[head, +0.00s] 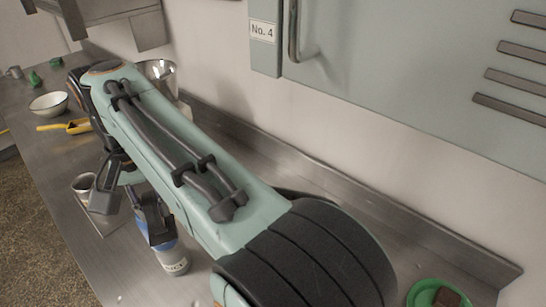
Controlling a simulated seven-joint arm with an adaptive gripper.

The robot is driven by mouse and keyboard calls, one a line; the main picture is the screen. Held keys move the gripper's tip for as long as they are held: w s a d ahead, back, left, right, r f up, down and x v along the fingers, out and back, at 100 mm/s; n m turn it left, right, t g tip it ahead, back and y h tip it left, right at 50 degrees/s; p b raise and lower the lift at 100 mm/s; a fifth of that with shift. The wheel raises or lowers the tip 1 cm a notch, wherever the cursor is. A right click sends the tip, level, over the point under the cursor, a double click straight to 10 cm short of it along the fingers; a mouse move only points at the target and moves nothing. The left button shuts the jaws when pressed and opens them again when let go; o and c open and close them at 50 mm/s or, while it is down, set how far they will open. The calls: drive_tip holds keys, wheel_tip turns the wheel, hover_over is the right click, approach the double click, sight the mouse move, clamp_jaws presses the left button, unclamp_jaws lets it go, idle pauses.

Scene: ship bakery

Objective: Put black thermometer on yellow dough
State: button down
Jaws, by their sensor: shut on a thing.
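My gripper (132,214) hangs below the end of my arm, over the steel counter. Its two dark fingers show at the left of the head view, with the counter seen between and around them. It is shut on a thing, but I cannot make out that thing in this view. I cannot pick out the black thermometer. I cannot pick out the yellow dough either; my arm covers part of the counter.
A blue and white labelled bottle (175,262) stands close by my gripper. Farther back are a white bowl (48,104), a yellow scoop (78,127) and a steel vessel (158,70). A green dish (412,296) is at lower right.

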drive_tip(key=w+d+f+m, duration=0.2)
drive_tip(key=d+f+m, duration=0.45)
drive_tip(key=d, duration=0.55)
drive_tip(key=w+d+f+m, duration=0.2)
drive_tip(key=d+f+m, duration=0.45)
drive_tip(key=d, duration=0.55)
drive_tip(key=w+f, duration=0.3)
drive_tip(key=w, duration=0.1)
drive_tip(key=w+f, duration=0.3)
drive_tip(key=w, duration=0.2)
drive_tip(key=w+f, duration=0.3)
drive_tip(key=w, duration=0.2)
drive_tip(key=shift+f, duration=1.9)
